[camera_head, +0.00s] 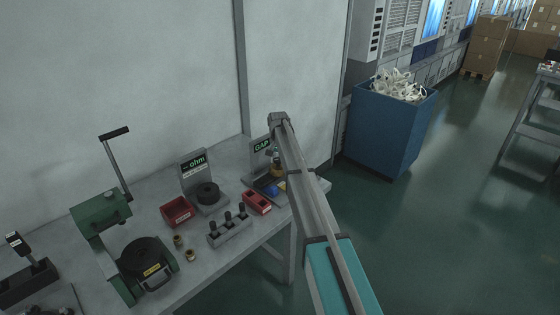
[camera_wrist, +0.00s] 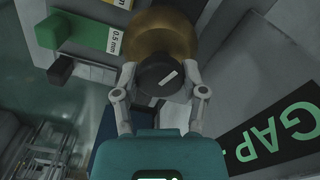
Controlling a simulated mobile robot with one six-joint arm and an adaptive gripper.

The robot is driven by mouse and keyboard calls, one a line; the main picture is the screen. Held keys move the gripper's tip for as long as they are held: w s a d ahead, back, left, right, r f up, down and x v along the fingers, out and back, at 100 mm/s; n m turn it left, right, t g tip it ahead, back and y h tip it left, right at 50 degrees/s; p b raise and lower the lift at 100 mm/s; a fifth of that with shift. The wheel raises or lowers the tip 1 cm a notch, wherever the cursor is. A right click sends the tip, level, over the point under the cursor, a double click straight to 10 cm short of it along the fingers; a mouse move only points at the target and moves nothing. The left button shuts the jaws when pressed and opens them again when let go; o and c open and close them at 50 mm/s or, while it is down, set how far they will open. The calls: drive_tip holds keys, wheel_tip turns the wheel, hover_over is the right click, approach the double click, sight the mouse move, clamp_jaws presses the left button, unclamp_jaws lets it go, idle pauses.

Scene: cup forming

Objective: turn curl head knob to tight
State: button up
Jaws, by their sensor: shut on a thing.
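A dark round knob (camera_wrist: 160,77) with a short white mark sits on a brass-coloured round body (camera_wrist: 165,38) in the wrist view. My gripper (camera_wrist: 160,84) has its two grey fingers on opposite sides of the knob, shut on it. The white mark slants up to the right in that view. The brass body shows small beside my arm in the head view (camera_head: 277,170), below the green-lettered GAP sign (camera_head: 262,146). The sign appears upside down in the wrist view (camera_wrist: 285,130). No tight or loose lettering is readable at the knob.
Beside the knob are a green block marked 0.5 mm (camera_wrist: 85,30) and a red bin (camera_head: 257,203). The bench also carries an ohm stand (camera_head: 195,170), another red bin (camera_head: 178,212) and a green lever press (camera_head: 100,212). A blue bin (camera_head: 385,125) stands right.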

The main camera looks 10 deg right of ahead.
drive_tip(key=m, duration=0.7)
drive_tip(key=shift+w, duration=0.2)
drive_tip(key=m, duration=0.7)
idle(0.3)
drive_tip(key=o, duration=1.1)
drive_tip(key=shift+o, duration=0.2)
drive_tip(key=shift+s, duration=0.1)
